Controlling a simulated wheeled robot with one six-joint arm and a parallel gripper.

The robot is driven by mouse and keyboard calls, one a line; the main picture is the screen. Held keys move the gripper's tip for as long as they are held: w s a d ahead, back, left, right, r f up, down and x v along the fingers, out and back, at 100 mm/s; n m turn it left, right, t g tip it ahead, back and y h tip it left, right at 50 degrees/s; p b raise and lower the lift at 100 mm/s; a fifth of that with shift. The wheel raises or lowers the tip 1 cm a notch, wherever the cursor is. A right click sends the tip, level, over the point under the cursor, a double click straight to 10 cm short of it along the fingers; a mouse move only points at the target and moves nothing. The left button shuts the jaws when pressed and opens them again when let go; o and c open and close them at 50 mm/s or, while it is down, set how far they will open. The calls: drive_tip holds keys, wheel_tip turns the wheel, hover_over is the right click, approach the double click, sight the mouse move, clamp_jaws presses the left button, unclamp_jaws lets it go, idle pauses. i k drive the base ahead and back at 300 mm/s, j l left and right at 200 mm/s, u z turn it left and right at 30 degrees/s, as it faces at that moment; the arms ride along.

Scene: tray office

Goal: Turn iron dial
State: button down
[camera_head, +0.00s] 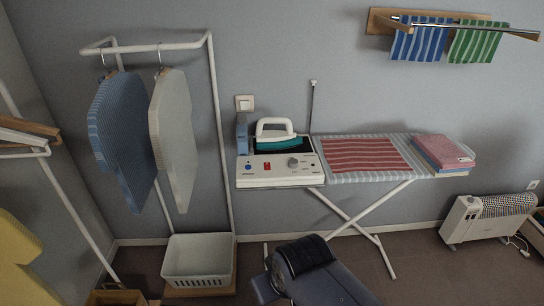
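The dial (293,162) is a small round grey knob on the white front panel of the ironing station (277,181). The way its pointer faces is too small to tell. The white and teal iron (275,133) rests on top of the station, behind the panel. A red switch (267,167) and a blue button (249,167) sit left of the dial. My dark arm shows at the bottom middle, in front of and below the board. My gripper is not in view, and nothing of mine touches the dial.
The ironing board (399,152) holds a red striped cloth (360,155) and folded pink and blue cloths (443,150). A thin upright rod (312,108) stands behind the station. A clothes rack (219,110) stands at left above a white basket (200,280). A heater (466,221) is at right.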

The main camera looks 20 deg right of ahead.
sight(292, 163)
drive_tip(key=i+l, duration=0.25)
drive_tip(key=i+l+z, duration=0.1)
drive_tip(key=i+l, duration=0.15)
drive_tip(key=i, duration=0.25)
drive_tip(key=i+l, duration=0.2)
drive_tip(key=i, duration=0.15)
